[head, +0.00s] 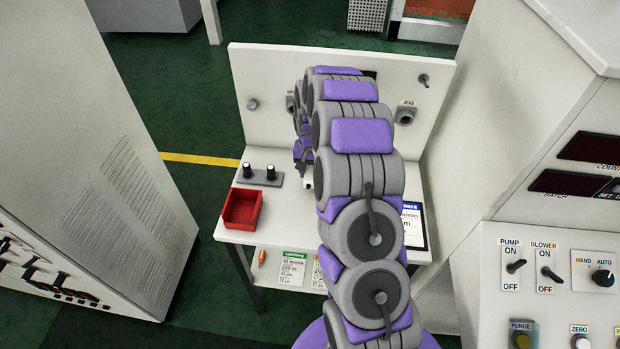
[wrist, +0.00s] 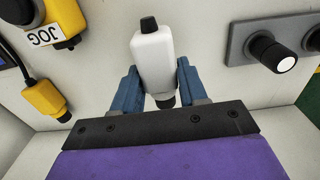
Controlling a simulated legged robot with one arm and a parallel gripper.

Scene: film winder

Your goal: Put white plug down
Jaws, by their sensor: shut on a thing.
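The white plug (wrist: 153,60) shows in the wrist view as a white block with a black end at top and a dark end at bottom. My gripper (wrist: 158,84) has its two blue fingers on either side of the plug and is shut on it. In the head view my arm hides most of the gripper and the plug, over the white table by the upright panel (head: 262,75). From these views I cannot tell whether the plug touches the table.
A grey plate with two black knobs (head: 262,173) and a red bin (head: 242,208) are at the table's left. The wrist view shows a yellow plug (wrist: 45,99) on a cable at left, near a yellow part labelled JOG (wrist: 52,18). A control cabinet (head: 550,240) stands close right.

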